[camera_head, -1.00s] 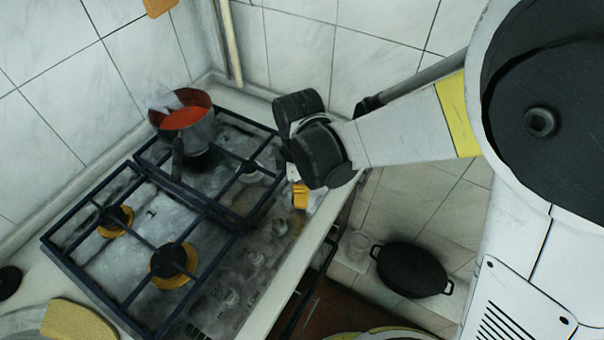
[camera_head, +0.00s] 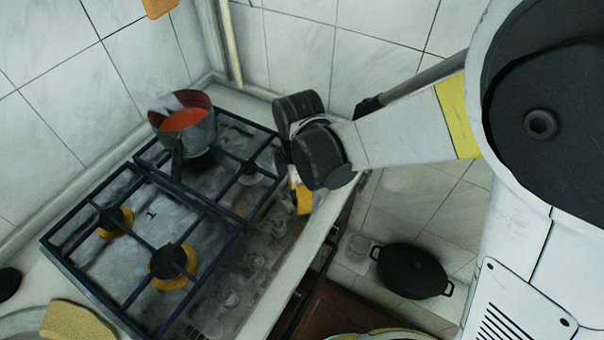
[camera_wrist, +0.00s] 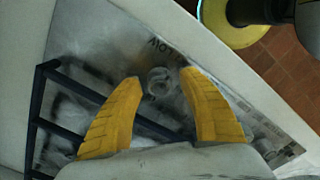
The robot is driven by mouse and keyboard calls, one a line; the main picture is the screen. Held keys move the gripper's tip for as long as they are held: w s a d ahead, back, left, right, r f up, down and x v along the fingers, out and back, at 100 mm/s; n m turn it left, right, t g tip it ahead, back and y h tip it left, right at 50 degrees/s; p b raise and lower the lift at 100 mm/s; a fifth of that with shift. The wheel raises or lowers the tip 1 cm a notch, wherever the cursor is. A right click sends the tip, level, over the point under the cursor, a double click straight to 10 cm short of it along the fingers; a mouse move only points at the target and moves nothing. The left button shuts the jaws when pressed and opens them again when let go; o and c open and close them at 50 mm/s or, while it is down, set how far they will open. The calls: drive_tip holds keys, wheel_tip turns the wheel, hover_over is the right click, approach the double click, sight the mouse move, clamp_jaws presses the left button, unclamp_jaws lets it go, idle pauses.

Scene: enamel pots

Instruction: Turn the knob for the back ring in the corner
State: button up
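The hob (camera_head: 150,215) has a row of pale knobs along its front right edge, with one knob (camera_head: 232,298) at the near end and another (camera_head: 280,226) at the far end, closest to my gripper. A grey pot (camera_head: 199,133) with a red inside stands on the back ring in the corner and hides that burner. My gripper (camera_head: 302,198) is over the far end of the knob row. In the wrist view my gripper (camera_wrist: 161,77) has its yellow fingers apart, with a round knob (camera_wrist: 159,81) showing between the tips. I cannot tell whether the fingers touch it.
Dark pan-support bars (camera_head: 185,205) stand up from the hob, left of the knobs. Tiled walls (camera_head: 300,45) meet at the back corner. A black two-handled pot (camera_head: 412,270) sits lower down at right. A yellow sponge (camera_head: 75,322) lies at the near left.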

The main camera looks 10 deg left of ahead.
drive_tip(key=shift+r, duration=0.1)
wheel_tip(320, 180, up, 12)
idle(0.6)
drive_tip(key=shift+d, duration=0.1)
